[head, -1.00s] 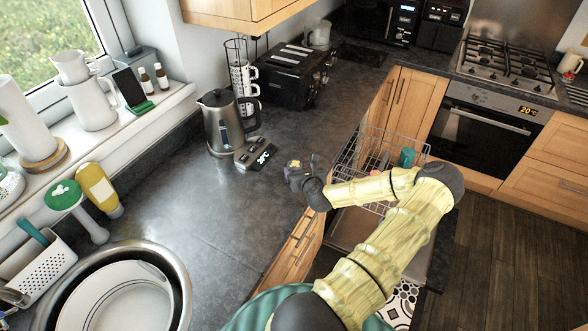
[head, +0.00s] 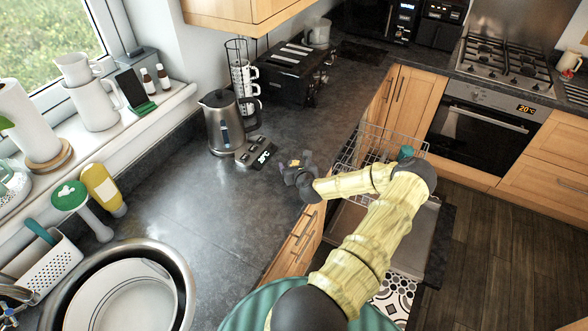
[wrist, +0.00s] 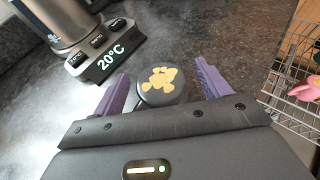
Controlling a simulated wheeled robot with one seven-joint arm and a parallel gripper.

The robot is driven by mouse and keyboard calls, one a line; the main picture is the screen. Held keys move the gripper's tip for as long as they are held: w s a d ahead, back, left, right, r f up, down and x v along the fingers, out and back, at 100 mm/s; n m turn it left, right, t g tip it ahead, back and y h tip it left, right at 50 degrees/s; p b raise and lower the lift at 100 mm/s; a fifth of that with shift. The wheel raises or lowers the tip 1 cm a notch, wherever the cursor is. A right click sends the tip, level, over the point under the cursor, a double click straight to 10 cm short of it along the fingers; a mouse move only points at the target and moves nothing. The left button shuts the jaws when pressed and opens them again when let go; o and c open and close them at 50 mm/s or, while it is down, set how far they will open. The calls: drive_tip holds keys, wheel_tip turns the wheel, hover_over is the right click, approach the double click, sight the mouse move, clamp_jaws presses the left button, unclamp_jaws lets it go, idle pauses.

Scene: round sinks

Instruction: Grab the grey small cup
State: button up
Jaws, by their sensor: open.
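A small dark grey round thing with a yellow pattern (wrist: 160,84) shows between my fingertips in the wrist view. It appears to be the grey small cup, though its shape is partly hidden behind my gripper. In the head view its yellow mark (head: 295,163) shows at my gripper's tip over the worktop. My gripper (wrist: 164,92) is open, with one purple finger on each side of it. I cannot tell whether either finger touches it. In the head view my gripper (head: 297,174) is low near the worktop's front edge.
A steel kettle (head: 222,125) and its display base (head: 262,155) stand close to the left of my gripper. A wire dish rack (head: 372,148) is to the right, beyond the worktop edge. A black toaster (head: 287,75) stands behind. The worktop between sink and gripper is clear.

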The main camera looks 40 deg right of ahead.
sight(295, 164)
idle(0.3)
drive_tip(key=c, duration=1.2)
wheel_tip(295, 164, up, 10)
drive_tip(key=b, duration=0.2)
drive_tip(key=shift+b, duration=0.4)
